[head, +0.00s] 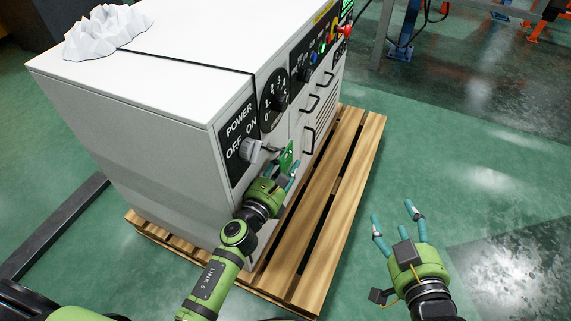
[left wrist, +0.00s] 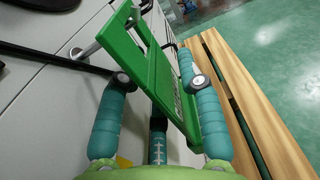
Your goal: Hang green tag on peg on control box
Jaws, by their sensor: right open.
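The green tag (head: 286,157) is at the lower front of the white control box (head: 130,115), beside the power switch. In the left wrist view the tag (left wrist: 158,75) is tilted, with a large opening in its far end and its near end between my fingers. My left gripper (left wrist: 160,82) has its fingertips against the tag's two sides; it also shows in the head view (head: 280,175). My right gripper (head: 393,222) is open and empty over the floor.
The box stands on a wooden pallet (head: 345,185). Its front has a power knob (head: 250,149), a dial (head: 280,102) and handles (head: 308,138). A black cord (head: 190,61) crosses the top from a white crumpled object (head: 108,32).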

